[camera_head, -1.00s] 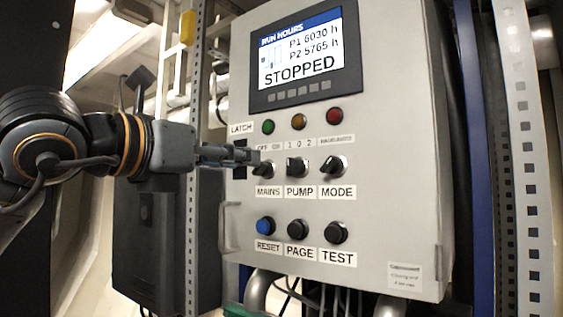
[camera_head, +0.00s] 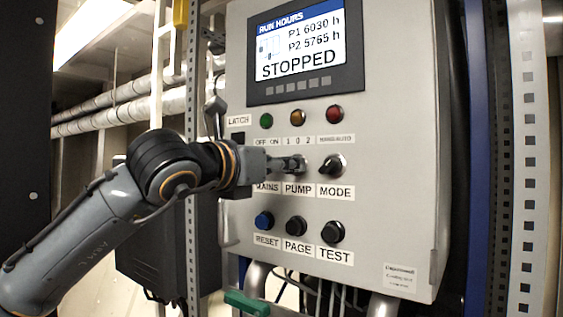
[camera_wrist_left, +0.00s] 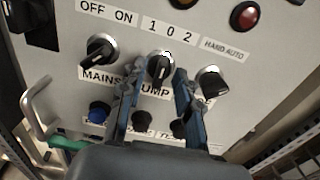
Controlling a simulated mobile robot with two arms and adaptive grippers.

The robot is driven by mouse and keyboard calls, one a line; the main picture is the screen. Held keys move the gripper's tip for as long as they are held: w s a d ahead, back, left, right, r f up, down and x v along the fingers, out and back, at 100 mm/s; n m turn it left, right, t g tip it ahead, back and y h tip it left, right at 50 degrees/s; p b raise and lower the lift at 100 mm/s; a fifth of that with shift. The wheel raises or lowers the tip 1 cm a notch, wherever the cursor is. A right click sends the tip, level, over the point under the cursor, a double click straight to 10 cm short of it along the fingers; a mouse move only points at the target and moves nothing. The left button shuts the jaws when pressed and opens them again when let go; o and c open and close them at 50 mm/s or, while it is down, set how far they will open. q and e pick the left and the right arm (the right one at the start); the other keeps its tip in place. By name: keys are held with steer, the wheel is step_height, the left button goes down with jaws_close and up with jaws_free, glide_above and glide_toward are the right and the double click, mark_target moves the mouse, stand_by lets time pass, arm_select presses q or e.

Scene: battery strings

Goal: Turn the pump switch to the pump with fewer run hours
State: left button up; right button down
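The pump switch (camera_wrist_left: 160,68) is a black knob between the labels "1 0 2" and "PUMP". Its white mark points about up, towards 0, in the left wrist view. My left gripper (camera_head: 300,164) is at this switch and largely covers it in the head view. In the left wrist view its two fingers (camera_wrist_left: 160,76) are apart, one each side of the knob; I cannot tell whether they touch it. The display (camera_head: 301,47) reads P1 6030 h, P2 5765 h and STOPPED. My right gripper is not in view.
The mains switch (camera_wrist_left: 101,50) is left of the pump switch and the mode switch (camera_wrist_left: 211,82) is right of it, both close. Lamps (camera_head: 299,119) sit above; the blue reset button (camera_head: 264,221) and black buttons sit below. A handle (camera_wrist_left: 38,104) protrudes at the panel's left.

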arm_select(q)
jaws_close()
steer(key=shift+s+d+m+b, duration=0.1)
steer(key=shift+m+b, duration=2.5)
steer(key=shift+m, duration=1.9)
